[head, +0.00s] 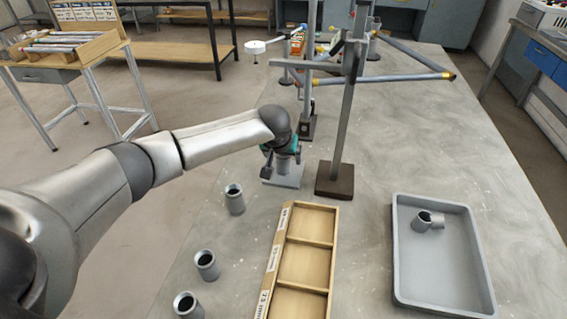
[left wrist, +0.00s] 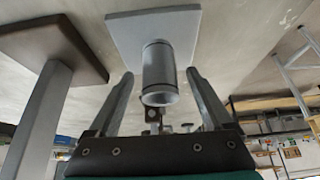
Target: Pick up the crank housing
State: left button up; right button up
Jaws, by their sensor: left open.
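A grey hollow cylinder, which I take for the crank housing, stands on a small light grey plate (head: 290,178) beside the dark base of a post. In the left wrist view this cylinder (left wrist: 158,75) sits between the two fingers, with gaps on both sides, and the plate (left wrist: 150,28) is behind it. My left gripper (head: 279,166) is open around the cylinder, partly hiding it in the head view. Similar grey cylinders stand on the table (head: 234,199), (head: 206,265), (head: 187,306). My right gripper is not in view.
A wooden tray (head: 333,244) with compartments lies in front. A grey tray (head: 484,262) at right holds a short grey tubular part (head: 424,221). A tall post (head: 342,125) on a dark base (head: 335,180) rises close right of the gripper, carrying tubes.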

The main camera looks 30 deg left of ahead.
pick_arm(q)
jog(key=shift+c, duration=0.3)
grip_shut()
dwell(0.3)
